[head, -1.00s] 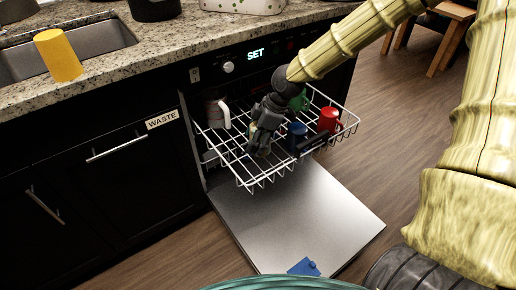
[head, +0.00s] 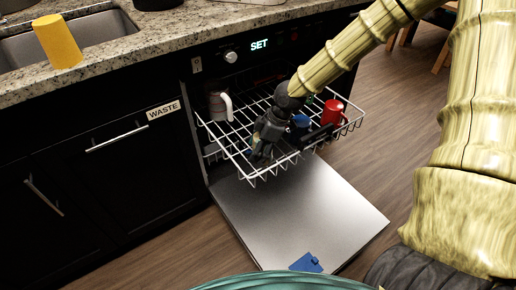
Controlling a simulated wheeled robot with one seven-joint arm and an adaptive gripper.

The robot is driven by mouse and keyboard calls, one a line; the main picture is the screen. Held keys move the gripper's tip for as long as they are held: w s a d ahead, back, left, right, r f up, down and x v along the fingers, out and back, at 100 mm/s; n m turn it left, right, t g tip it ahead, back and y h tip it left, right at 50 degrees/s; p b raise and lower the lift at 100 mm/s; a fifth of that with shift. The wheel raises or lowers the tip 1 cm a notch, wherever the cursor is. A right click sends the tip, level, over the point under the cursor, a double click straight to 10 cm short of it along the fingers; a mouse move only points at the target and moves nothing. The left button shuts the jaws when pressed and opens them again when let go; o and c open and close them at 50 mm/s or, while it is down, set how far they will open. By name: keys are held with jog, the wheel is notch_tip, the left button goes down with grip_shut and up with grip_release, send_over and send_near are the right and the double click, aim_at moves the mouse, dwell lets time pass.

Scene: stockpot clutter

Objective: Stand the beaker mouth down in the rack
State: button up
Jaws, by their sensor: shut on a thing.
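My gripper (head: 262,153) is low over the left-middle part of the white wire rack (head: 248,172), pointing down, with its fingers shut. A small pale yellowish patch (head: 258,125) shows beside the fingers; it looks like part of the beaker in my grip. The rest of it is hidden behind my gripper, so I cannot tell which way its mouth faces or whether it touches the wires. The rack is pulled out of the dishwasher.
A grey-white mug (head: 219,103) stands at the rack's back left. A blue cup (head: 299,125) and a red mug (head: 332,113) stand right of my gripper. The open dishwasher door (head: 300,215) lies below. A yellow tumbler (head: 58,42) stands on the counter by the sink.

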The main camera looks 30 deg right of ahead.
jog(key=o, duration=1)
jog(key=shift+f, duration=0.1)
jog(key=shift+o, duration=0.2)
jog(key=p+v, duration=0.3)
jog(key=v, duration=0.9)
